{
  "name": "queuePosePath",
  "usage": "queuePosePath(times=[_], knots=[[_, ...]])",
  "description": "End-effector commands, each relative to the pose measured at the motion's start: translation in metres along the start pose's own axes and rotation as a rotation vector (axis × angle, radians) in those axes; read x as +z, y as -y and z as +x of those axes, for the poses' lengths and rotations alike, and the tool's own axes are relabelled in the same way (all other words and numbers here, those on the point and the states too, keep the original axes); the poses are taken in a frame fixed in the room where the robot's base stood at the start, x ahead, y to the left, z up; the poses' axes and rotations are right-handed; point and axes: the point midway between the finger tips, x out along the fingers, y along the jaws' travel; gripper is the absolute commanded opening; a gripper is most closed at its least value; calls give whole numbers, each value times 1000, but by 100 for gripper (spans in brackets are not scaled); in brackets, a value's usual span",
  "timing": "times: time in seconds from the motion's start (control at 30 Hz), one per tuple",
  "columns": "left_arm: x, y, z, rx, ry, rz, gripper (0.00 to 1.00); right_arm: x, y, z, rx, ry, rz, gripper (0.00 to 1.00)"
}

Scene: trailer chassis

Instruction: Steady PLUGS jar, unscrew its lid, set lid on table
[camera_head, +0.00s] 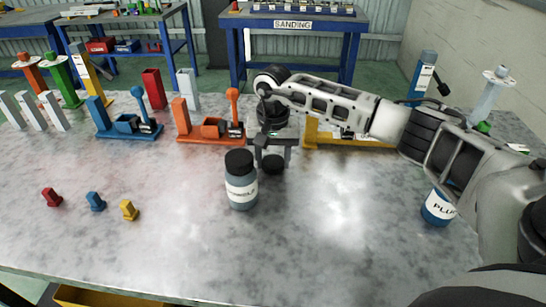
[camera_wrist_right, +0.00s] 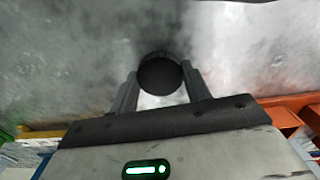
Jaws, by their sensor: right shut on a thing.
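The PLUGS jar (camera_head: 437,209) is blue with a white label that reads "PLU". It stands at the right of the table, and my right arm hides its top, so I cannot tell whether it has a lid. My right gripper (camera_head: 273,153) is near the table's middle, well left of that jar, pointing down. It is shut on a round black lid (camera_head: 273,166), which also shows between the fingers in the right wrist view (camera_wrist_right: 160,76). The lid is at or just above the table (camera_head: 330,240); I cannot tell if it touches. My left gripper is not in view.
Another jar (camera_head: 241,190) with a black lid stands just left of my right gripper. Red, blue and yellow small pieces (camera_head: 96,202) lie at the left. An orange fixture (camera_head: 210,130) and a blue fixture (camera_head: 128,125) stand behind. The front middle is clear.

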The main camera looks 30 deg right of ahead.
Motion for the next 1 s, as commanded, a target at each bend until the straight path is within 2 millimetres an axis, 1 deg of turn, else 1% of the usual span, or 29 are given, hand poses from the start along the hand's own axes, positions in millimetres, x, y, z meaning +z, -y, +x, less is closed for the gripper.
queuePosePath(times=[0.03, 0.1, 0.27, 0.4, 0.43, 0.47, 0.5, 0.8, 0.87, 0.93, 1.0], knots=[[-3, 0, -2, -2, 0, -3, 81, 0, 0, 4, 1, 3, 1, 20], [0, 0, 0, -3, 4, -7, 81, 0, 0, 7, -1, 0, -1, 20], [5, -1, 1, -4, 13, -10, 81, 0, 0, 7, -2, -1, 0, 20], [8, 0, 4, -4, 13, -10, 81, 0, 0, 12, -1, -1, 0, 20], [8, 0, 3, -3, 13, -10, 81, 0, 0, 11, -1, -1, 0, 50], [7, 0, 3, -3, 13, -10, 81, 0, 0, 10, -2, -1, 0, 59], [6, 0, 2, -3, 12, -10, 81, 0, 0, 10, -1, -1, 0, 69], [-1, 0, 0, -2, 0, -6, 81, 0, 0, 8, -1, -1, 0, 69], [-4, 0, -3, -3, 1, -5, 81, 0, 0, 4, -1, -1, 0, 69], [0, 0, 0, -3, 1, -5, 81, -1, 0, 0, -2, -3, 0, 69], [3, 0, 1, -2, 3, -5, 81, -1, 1, -12, -4, -5, 0, 69]])
